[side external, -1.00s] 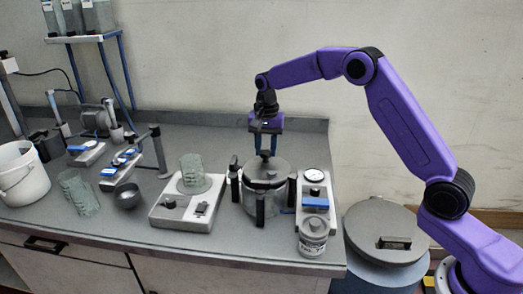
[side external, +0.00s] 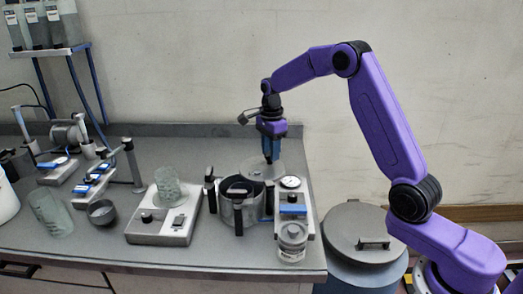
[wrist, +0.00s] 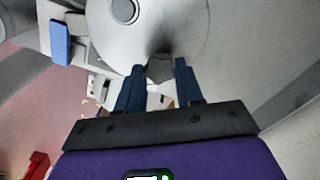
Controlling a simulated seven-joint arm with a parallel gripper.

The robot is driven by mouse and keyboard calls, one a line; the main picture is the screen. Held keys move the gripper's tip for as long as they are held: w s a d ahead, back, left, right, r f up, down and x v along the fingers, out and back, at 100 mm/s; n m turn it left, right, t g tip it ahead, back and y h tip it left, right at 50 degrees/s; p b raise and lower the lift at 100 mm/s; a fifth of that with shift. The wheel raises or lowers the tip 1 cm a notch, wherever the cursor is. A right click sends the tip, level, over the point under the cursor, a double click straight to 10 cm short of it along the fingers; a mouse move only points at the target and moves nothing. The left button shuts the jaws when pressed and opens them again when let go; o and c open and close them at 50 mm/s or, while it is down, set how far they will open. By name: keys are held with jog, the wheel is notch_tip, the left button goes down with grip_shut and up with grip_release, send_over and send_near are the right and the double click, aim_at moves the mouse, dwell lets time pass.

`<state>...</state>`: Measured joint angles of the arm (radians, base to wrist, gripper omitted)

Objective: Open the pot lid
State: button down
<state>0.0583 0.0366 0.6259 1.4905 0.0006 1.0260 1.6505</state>
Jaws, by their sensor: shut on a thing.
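The pot (side external: 250,217) is a round grey vessel with dark upright clamps around it, standing on the bench in the side view. Its top is uncovered and its dark inside shows. The lid (side external: 258,171), a flat grey disc, is off the pot, above and behind its rim toward the right. My gripper (side external: 268,158) is shut on the lid near its edge. In the wrist view the lid (wrist: 185,22) fills the top middle, with a round knob on it. There the gripper's blue fingers (wrist: 159,70) close on a small grey tab at its edge.
A scale-like device with a dial (side external: 291,182) and a small grey jar (side external: 292,240) stand right of the pot. A hotplate (side external: 150,229) bearing a glass beaker (side external: 168,184) stands left. A lidded drum (side external: 345,219) is beyond the bench's right edge. Bare bench lies behind the hotplate.

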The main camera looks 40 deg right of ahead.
aim_at(281, 164)
jog(key=shift+s+d+m, duration=0.55)
jog(key=shift+s+m, duration=0.15)
jog(key=shift+m, duration=0.25)
jog(key=shift+s+d+m, duration=0.5)
jog(key=shift+s+m, duration=0.2)
jog(key=shift+m, duration=0.25)
jog(key=c, duration=0.7)
grip_release()
notch_tip(281, 164, up, 18)
jog(key=shift+f, duration=0.25)
